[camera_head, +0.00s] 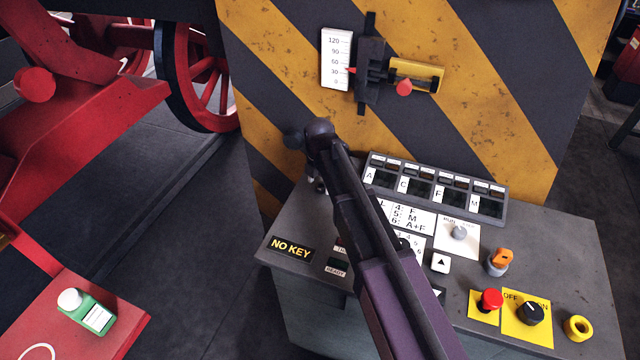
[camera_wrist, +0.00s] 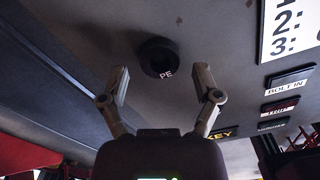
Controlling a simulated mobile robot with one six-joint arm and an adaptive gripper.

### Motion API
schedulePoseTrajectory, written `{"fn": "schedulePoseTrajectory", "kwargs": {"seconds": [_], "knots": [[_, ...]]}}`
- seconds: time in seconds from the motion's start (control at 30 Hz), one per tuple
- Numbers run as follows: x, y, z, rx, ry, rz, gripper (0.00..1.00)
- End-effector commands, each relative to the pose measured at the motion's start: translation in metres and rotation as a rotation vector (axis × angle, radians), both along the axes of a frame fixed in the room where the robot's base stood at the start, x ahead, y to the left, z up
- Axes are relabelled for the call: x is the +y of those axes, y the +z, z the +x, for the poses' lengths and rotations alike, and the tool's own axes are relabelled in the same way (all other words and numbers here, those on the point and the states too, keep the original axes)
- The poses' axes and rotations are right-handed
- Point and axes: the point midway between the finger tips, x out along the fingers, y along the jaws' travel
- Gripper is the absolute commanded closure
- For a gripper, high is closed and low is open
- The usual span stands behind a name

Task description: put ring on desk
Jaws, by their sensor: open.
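My gripper (camera_wrist: 162,88) is open in the wrist view, its two fingers spread with nothing between their tips. A black ring (camera_wrist: 146,56) marked "PE" lies on the grey desk top (camera_wrist: 105,40), just beyond the fingertips and roughly centred between them; no contact shows. A yellow ring-shaped piece (camera_head: 569,326) with a dark centre is at the desk's right front corner. I cannot tell whether it is loose.
A sloped panel (camera_head: 480,178) and a striped yellow-black wall (camera_head: 470,40) with a gauge (camera_head: 336,60) stand behind the desk. Several knobs and buttons, including a red button (camera_head: 490,299), stick up on the right.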

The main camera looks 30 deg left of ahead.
Motion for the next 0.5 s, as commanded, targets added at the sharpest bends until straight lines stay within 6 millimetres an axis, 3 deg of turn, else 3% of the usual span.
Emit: {"fn": "schedulePoseTrajectory", "kwargs": {"seconds": [0.5], "knots": [[0.0,0.044,0.0,0.0,0.0,0.0,0.19]]}}
